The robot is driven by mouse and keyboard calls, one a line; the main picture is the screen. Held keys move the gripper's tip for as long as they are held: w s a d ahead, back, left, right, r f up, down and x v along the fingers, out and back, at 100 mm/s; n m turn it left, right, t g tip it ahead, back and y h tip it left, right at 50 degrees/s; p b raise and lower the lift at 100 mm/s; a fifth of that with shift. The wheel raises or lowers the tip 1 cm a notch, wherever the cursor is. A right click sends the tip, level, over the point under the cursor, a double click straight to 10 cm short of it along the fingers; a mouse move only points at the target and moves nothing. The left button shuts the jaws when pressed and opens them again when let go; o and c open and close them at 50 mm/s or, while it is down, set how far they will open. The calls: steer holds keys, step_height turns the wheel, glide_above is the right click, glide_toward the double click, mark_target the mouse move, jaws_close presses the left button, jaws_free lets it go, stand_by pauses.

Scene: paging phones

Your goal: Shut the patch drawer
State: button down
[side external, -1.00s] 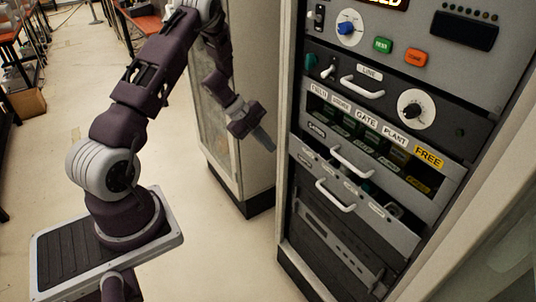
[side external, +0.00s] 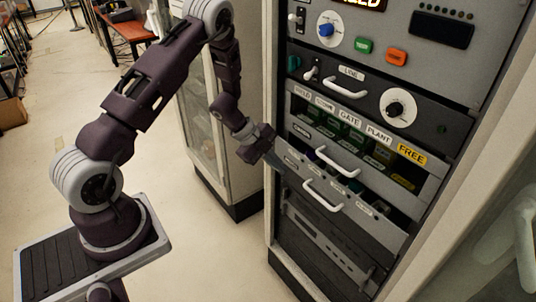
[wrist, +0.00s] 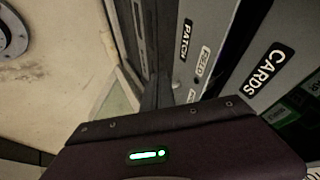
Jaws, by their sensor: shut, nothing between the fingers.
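The patch drawer (side external: 352,214) is the lower of two grey drawers with white handles in the rack. It stands out, with a gap above its front showing some of its inside. In the wrist view its PATCH label (wrist: 187,40) is at upper centre. My gripper (side external: 276,162) is shut and empty, its fingertips by the left end of the drawer front. I cannot tell whether they touch it. In the wrist view the dark gripper body fills the bottom, and a grey finger (wrist: 158,88) shows above it.
The cards drawer (side external: 372,178), just above, shows slots and green tags behind its front. A labelled strip, a LINE panel (side external: 350,74) and knobs lie higher up. A dark panel (side external: 320,240) is below. A pale cabinet (side external: 235,185) stands left of the rack; open floor lies further left.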

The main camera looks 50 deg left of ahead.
mark_target(298, 153)
steer(key=w, duration=0.4)
steer(key=shift+w+d+f, duration=0.2)
steer(key=shift+w+f, duration=0.05)
steer(key=shift+f, duration=0.15)
steer(key=shift+w, duration=2.15)
steer(key=shift+r, duration=0.1)
steer(key=shift+s, duration=0.1)
